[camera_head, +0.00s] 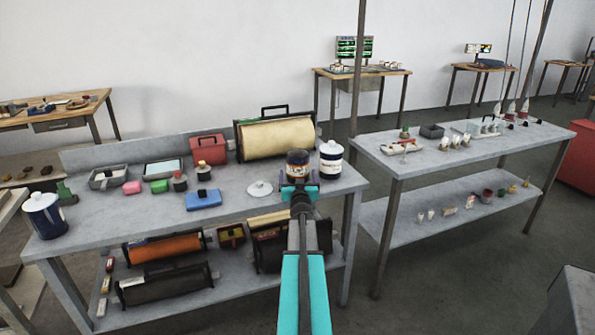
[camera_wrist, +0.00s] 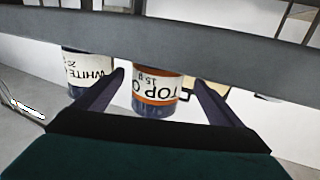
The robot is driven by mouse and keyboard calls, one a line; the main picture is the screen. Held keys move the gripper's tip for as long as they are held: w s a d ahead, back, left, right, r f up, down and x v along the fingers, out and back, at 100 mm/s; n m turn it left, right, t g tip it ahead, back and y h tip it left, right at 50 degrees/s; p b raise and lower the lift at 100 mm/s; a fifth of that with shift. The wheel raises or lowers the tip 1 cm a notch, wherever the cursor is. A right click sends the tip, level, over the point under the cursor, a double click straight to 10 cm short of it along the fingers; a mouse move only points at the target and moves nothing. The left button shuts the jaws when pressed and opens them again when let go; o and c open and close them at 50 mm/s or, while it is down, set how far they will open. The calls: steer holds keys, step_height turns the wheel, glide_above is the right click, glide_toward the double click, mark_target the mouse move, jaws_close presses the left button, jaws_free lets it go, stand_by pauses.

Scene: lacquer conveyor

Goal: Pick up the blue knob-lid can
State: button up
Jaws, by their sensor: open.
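A blue can with a white band and a pale knobbed lid (camera_head: 331,162) stands at the right end of the grey bench. A similar blue-and-white can with a pale lid (camera_head: 44,217) stands at the bench's left end. A dark can with an orange and white label (camera_head: 297,168) stands just left of the first. My gripper (camera_head: 299,190) is open in front of this orange-label can. In the wrist view, the orange-label can (camera_wrist: 156,92) appears between the open fingers (camera_wrist: 159,79), and a blue-based can lettered "WHITE" (camera_wrist: 88,70) is left of them. Contact cannot be told.
A loose white knobbed lid (camera_head: 260,189) and a blue box (camera_head: 204,200) lie on the bench (camera_head: 150,220). A large cream roll (camera_head: 276,137) stands behind. A second bench (camera_head: 400,171) with small items is to the right, across a gap.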

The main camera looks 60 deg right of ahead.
steer(key=shift+d, duration=0.15)
steer(key=shift+p+x, duration=0.5)
steer(key=shift+x, duration=2)
steer(key=shift+s, duration=0.1)
steer(key=shift+r, duration=0.1)
steer(key=c, duration=1.5)
